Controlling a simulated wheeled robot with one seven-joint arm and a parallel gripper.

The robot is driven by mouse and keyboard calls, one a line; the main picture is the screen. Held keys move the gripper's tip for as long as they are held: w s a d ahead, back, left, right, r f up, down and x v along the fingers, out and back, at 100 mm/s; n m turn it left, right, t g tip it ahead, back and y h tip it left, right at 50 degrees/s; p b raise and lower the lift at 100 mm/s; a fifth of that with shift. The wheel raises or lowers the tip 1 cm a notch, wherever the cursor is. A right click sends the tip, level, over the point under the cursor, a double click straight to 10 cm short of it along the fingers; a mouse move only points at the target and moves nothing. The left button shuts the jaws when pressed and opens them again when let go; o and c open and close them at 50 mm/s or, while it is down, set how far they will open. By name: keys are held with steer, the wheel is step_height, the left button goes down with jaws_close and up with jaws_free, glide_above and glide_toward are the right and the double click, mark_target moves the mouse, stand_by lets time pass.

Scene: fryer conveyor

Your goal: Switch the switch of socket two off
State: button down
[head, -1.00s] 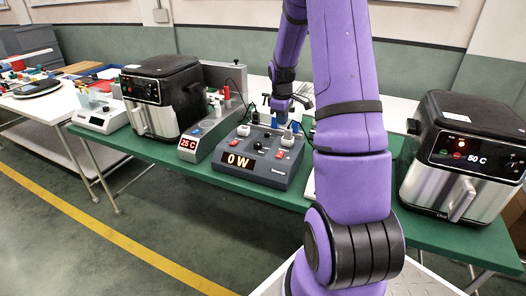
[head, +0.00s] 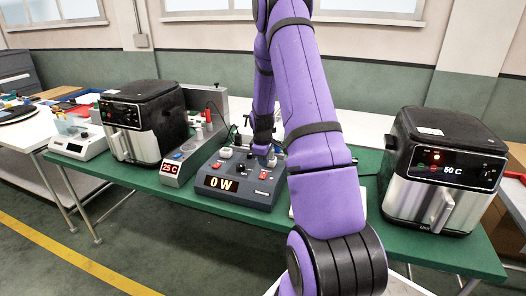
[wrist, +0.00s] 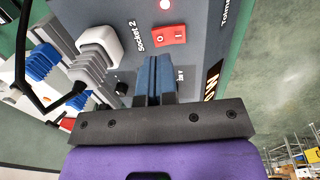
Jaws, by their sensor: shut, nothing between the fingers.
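The grey power box (head: 233,198) stands on the green table with its display reading 0 W. The red Socket 2 switch (wrist: 168,36), marked 0 and I, shows in the wrist view beside the "Socket 2" label. A pink-red light (wrist: 166,4) glows beyond it. In the head view the right-hand red switch (head: 263,174) is this one. My gripper (wrist: 153,65) is shut and empty, its blue fingertips over the box panel just short of the switch, apart from it in the picture. Whether they touch the panel cannot be told.
A white plug (wrist: 98,40) sits in the socket beside my fingers, with its cable close by. The left red switch (head: 217,166) is on the same box. A 25 C unit (head: 172,172) and an air fryer (head: 140,120) stand left; another air fryer (head: 440,170) stands right.

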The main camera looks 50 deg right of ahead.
mark_target(263, 175)
steer(key=shift+w+d+f, duration=0.1)
steer(key=shift+d+f, duration=0.05)
steer(key=shift+f, duration=0.95)
steer(key=shift+d+f, duration=0.1)
steer(key=shift+f, duration=1)
steer(key=shift+f, duration=0.2)
steer(key=shift+a, duration=0.15)
steer(key=shift+s+a+r, duration=0.15)
steer(key=shift+s+a, duration=0.15)
steer(key=shift+a, duration=0.25)
